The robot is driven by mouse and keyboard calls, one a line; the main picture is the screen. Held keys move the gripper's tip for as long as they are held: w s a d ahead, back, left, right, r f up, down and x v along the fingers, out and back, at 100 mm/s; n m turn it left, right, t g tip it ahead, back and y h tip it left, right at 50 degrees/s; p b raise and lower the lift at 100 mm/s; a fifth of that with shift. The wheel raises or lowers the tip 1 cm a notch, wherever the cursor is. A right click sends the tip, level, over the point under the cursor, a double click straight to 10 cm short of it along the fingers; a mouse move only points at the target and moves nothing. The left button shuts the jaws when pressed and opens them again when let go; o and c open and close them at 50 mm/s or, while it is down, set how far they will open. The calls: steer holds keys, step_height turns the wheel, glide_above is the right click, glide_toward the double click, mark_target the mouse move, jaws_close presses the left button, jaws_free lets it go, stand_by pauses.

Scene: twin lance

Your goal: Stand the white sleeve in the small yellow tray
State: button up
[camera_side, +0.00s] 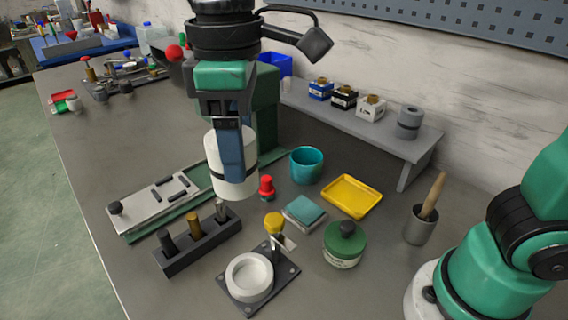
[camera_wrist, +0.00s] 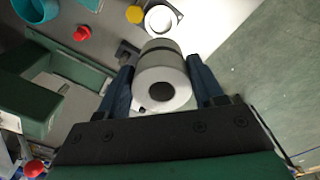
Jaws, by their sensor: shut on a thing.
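The white sleeve (camera_side: 231,176) is a white cylinder with a dark band near its lower end. My gripper (camera_side: 232,165) is shut on it and holds it upright, above the bench. In the wrist view the sleeve (camera_wrist: 161,78) sits between the two blue fingers of my gripper (camera_wrist: 162,88), its hollow end facing the camera. The small yellow tray (camera_side: 351,196) lies empty on the bench, to the right of the sleeve in the side view. The tray is not seen in the wrist view.
A teal cup (camera_side: 306,165), a red knob piece (camera_side: 266,187), a teal-topped block (camera_side: 304,212) and a green jar (camera_side: 344,245) stand near the tray. A fixture with a white ring (camera_side: 249,277) and a dark peg rack (camera_side: 198,243) are in front. A grey shelf (camera_side: 412,147) stands behind.

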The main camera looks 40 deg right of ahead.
steer(key=w+d+m, duration=0.3)
steer(key=d+m, duration=0.3)
steer(key=d, duration=0.8)
steer(key=m, duration=0.5)
glide_above(354, 199)
step_height(354, 199, down, 20)
steer(key=shift+f, duration=0.1)
steer(key=shift+f, duration=0.1)
steer(key=o, duration=1.4)
steer(key=shift+c, duration=0.2)
